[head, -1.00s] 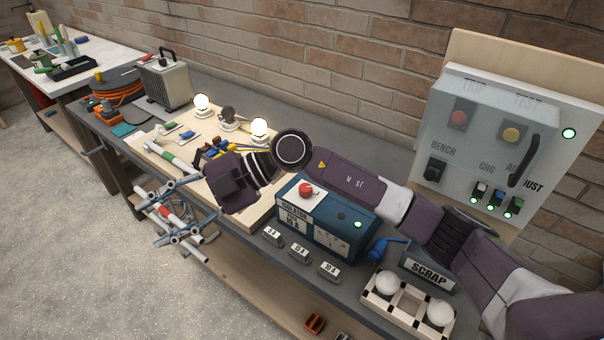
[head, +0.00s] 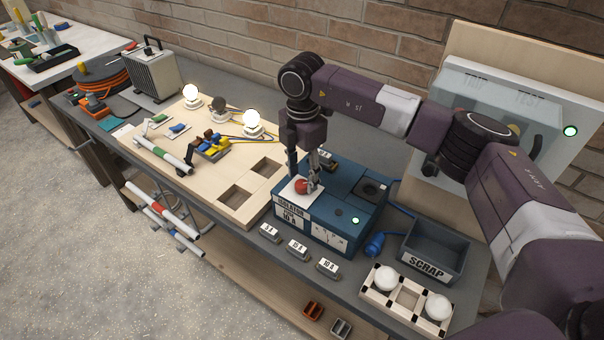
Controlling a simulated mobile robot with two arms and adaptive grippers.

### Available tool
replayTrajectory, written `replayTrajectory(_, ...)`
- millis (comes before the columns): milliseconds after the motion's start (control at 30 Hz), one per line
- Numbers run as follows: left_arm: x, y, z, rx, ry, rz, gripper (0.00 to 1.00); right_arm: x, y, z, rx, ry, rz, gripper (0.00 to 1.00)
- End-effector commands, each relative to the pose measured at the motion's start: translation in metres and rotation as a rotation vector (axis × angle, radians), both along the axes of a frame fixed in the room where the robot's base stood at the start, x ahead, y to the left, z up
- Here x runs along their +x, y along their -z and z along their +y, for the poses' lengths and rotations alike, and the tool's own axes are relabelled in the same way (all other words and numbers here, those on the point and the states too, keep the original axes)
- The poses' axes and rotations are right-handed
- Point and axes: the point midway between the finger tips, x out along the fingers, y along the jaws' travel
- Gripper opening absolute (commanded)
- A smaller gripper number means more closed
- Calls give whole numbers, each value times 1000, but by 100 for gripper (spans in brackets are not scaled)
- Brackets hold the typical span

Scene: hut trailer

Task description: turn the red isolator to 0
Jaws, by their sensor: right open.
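The red isolator knob (head: 302,186) sits on a white plate on top of the blue box (head: 345,195), whose front reads ISOLATOR and 10 A. My right gripper (head: 312,182) points down at the knob, with its open fingers close around or beside it. I cannot tell whether they touch it. The fingers hide part of the knob, and its position marks are too small to read. A green lamp (head: 355,220) is lit on the box. My left gripper is not in view.
Small labelled blocks (head: 298,249) lie in front of the box. A grey SCRAP bin (head: 436,250) and a holder with white bulbs (head: 408,299) are at right. A wooden board (head: 150,150) with lit bulbs is at left. A wall panel (head: 470,85) stands behind my arm.

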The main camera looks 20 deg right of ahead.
Motion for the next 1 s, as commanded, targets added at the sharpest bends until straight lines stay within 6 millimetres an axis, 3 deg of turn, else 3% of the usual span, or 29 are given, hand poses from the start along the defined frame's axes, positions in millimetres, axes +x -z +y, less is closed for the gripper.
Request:
replayTrajectory(200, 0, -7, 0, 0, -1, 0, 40, 0, 16, 1, 1, -2, -1, 43)
replayTrajectory(433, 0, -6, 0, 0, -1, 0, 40, 0, 17, 1, 2, -3, -1, 43)
replayTrajectory(800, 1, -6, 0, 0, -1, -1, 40, 0, 17, 1, 3, -3, -1, 3)
replayTrajectory(1000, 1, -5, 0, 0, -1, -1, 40, 0, 17, 1, 3, -12, -2, 1)
